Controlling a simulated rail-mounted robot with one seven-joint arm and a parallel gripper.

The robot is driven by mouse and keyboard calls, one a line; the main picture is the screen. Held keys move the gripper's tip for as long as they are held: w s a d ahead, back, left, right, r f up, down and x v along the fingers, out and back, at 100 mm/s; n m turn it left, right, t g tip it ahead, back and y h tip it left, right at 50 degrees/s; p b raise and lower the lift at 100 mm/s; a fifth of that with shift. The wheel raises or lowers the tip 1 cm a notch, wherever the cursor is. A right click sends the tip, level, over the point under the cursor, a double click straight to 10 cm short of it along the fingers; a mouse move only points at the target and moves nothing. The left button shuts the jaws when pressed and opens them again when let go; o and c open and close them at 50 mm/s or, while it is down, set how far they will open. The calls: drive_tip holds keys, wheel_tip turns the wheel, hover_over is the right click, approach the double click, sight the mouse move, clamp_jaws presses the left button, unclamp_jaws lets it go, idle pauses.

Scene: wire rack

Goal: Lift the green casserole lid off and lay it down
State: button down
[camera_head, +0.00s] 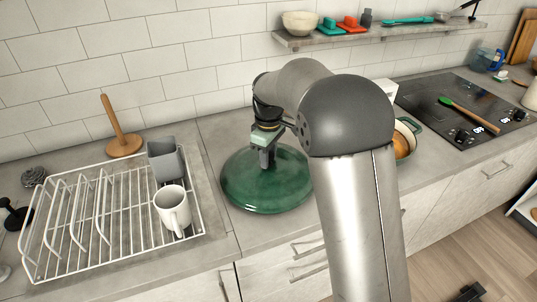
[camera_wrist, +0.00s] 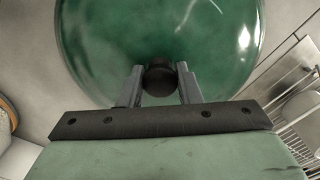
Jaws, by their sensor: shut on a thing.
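The green casserole lid (camera_head: 262,192) is round and glossy, level, at the counter between the wire rack and the pot. I cannot tell whether it touches the counter or hangs just above it. My gripper (camera_head: 266,157) points down over its middle. In the wrist view, my gripper's two fingers (camera_wrist: 160,88) are shut on the dark knob (camera_wrist: 159,75) of the lid (camera_wrist: 110,45). The open casserole pot (camera_head: 412,126) stands to the right with orange contents, partly hidden behind my arm.
The white wire rack (camera_head: 75,262) with a grey cup (camera_head: 166,162) and a white mug (camera_head: 172,207) stands left of the lid. A black hob (camera_head: 460,105) is at the right. The counter's front edge is near the lid.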

drive_tip(key=c, duration=1)
unclamp_jaws()
drive_tip(key=shift+o, duration=0.2)
drive_tip(key=shift+f, duration=0.1)
